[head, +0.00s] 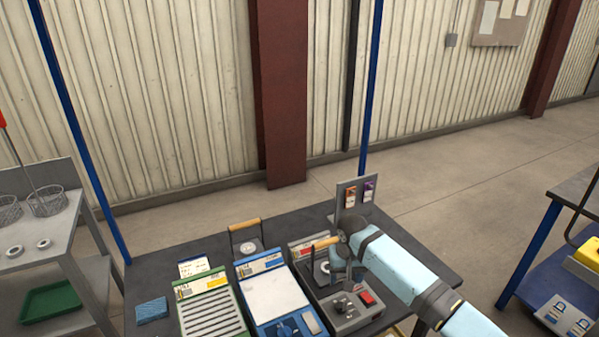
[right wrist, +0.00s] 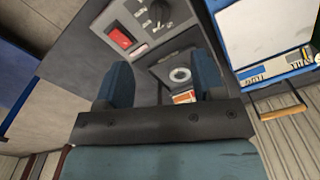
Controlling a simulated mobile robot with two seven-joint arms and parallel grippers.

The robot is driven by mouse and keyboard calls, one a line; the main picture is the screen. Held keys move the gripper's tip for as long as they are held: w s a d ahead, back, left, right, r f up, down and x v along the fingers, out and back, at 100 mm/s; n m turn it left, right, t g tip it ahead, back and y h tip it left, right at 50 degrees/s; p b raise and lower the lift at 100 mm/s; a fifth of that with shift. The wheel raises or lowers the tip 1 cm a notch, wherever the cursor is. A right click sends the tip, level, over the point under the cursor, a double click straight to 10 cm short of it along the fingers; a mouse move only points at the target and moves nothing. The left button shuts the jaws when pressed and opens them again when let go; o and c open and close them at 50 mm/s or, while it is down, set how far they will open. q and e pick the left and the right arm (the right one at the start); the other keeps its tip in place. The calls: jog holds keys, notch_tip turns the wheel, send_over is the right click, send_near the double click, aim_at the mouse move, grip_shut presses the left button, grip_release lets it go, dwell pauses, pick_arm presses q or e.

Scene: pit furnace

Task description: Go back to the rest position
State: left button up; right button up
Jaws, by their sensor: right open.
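My right arm reaches in from the right in the head view, with its gripper (head: 345,262) low over the right-hand grey unit (head: 352,322) on the dark table. In the right wrist view, the right gripper (right wrist: 163,78) is open, its two blue fingers apart. A pale ring (right wrist: 180,74) on the unit shows between the fingers, with no object held. The unit's red switch (right wrist: 120,37) and black knob (right wrist: 160,12) lie beyond the fingertips. A wooden handle (head: 324,243) stands beside the gripper in the head view; whether they touch is unclear. My left gripper is out of view.
A blue-framed unit (head: 270,292) and a green slatted unit (head: 207,312) stand left on the table. Another wooden handle (head: 245,224) and an upright grey plate (head: 343,194) are behind. A shelf with wire baskets (head: 45,203) stands left, another table (head: 578,190) right.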

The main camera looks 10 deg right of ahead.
jog(key=s+a+f+n+t+y+p, duration=0.1)
jog(key=s+a+f+t+y+p, duration=0.15)
jog(key=s+f, duration=0.45)
jog(key=s+a+f+n+t+y+p, duration=0.1)
jog(key=s+a+f+t, duration=0.2)
jog(key=s, duration=0.8)
jog(key=s+d+r+n+t+p, duration=0.1)
jog(key=s+d+r+t, duration=0.1)
jog(key=s, duration=0.6)
jog(key=s+d+r+n+t+p, duration=0.1)
jog(key=s+d+r+t, duration=0.2)
jog(key=s, duration=0.5)
notch_tip(320, 180, up, 2)
jog(key=shift+s+d, duration=0.15)
jog(key=shift+d, duration=0.35)
jog(key=shift+h, duration=0.25)
